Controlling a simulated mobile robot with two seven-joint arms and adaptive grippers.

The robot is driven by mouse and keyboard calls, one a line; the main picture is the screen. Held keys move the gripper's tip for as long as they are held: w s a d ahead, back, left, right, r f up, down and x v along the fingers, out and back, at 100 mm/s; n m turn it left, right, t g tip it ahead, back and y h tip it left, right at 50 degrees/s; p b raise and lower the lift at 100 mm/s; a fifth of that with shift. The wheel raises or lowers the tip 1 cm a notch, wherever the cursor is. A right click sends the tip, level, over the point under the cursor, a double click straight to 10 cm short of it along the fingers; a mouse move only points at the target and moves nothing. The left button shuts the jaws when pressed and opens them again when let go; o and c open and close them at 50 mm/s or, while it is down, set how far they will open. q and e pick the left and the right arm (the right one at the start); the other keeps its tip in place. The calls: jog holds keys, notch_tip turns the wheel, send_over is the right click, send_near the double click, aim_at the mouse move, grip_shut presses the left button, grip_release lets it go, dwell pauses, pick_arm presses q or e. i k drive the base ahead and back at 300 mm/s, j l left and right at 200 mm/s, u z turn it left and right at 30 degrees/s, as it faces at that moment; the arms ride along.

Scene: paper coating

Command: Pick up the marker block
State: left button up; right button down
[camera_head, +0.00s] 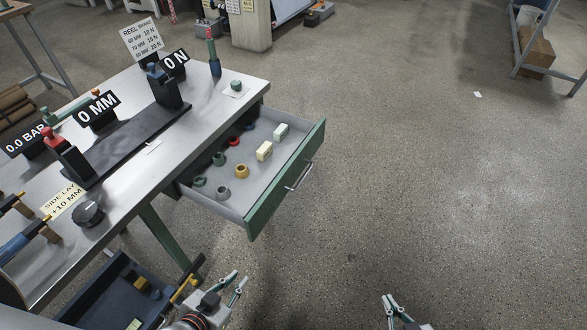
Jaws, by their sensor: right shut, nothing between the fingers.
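An open drawer (229,207) with a green front holds several small pieces. Among them are a cream block (264,151) and a pale whitish block (281,132), both near the drawer front. I cannot tell which block is the marker block. My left gripper (240,277) is at the bottom centre, below the drawer in the picture, with its fingers apart and nothing between them. My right gripper (389,298) is at the bottom, further right, over open floor, shut and empty. Neither gripper touches a block.
The drawer also holds several coloured rings, such as a yellow one (242,171). The workbench (120,195) carries a dark rail, signs and a knob (90,213). A dark blue tray (98,300) with small blocks is at lower left.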

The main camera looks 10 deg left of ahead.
aim_at(280, 133)
jog(key=i+l+u, duration=0.2)
jog(key=l+u, duration=0.25)
jog(key=i+l+u, duration=0.1)
jog(key=l+u, duration=0.35)
jog(key=l, duration=0.2)
jog(key=l+u, duration=0.45)
jog(key=l, duration=0.2)
jog(key=z, duration=0.25)
